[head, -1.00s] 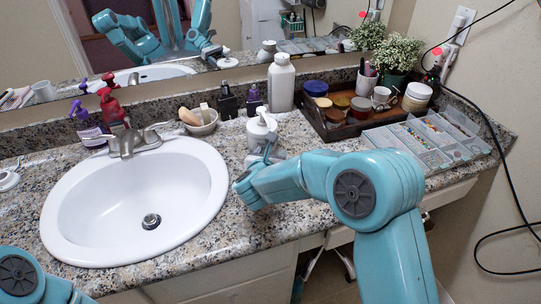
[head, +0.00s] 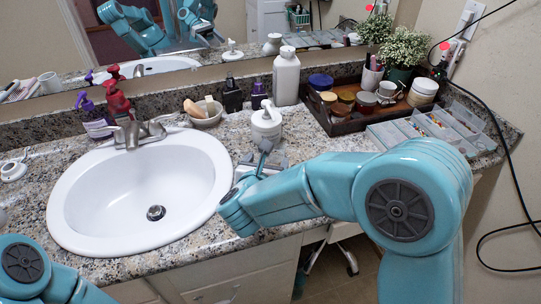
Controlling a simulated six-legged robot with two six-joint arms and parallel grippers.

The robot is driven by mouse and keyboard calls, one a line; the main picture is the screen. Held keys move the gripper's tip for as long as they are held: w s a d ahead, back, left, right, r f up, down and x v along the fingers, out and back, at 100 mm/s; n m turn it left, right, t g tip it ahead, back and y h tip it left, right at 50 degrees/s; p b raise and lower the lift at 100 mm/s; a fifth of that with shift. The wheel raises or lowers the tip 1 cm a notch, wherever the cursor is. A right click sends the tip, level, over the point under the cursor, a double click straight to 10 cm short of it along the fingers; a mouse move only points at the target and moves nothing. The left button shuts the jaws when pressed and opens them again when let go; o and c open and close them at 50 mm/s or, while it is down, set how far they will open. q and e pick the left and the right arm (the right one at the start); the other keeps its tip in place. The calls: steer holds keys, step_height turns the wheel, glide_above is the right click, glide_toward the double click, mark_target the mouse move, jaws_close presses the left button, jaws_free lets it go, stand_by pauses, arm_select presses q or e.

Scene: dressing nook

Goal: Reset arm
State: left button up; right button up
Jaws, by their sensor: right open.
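My right gripper (head: 262,163) is over the granite counter, just right of the white sink (head: 100,205). It is open, and its fingers are partly hidden behind its own wrist. A white pump bottle (head: 266,124) stands right behind it; I cannot tell whether they touch. My right arm bends across the front of the counter from the right. Part of my left arm shows at the lower left, but its gripper is not in view.
Red (head: 117,103) and purple-topped (head: 96,122) pump bottles stand behind the sink. A tall white bottle (head: 286,77) stands at the back. A dark wooden tray (head: 343,124) of jars and a clear compartment box (head: 455,130) are at the right. A black cable hangs at the right.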

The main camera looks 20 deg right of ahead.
steer(key=shift+s+a+r, duration=0.15)
steer(key=shift+s+a, duration=0.05)
steer(key=shift+s, duration=0.15)
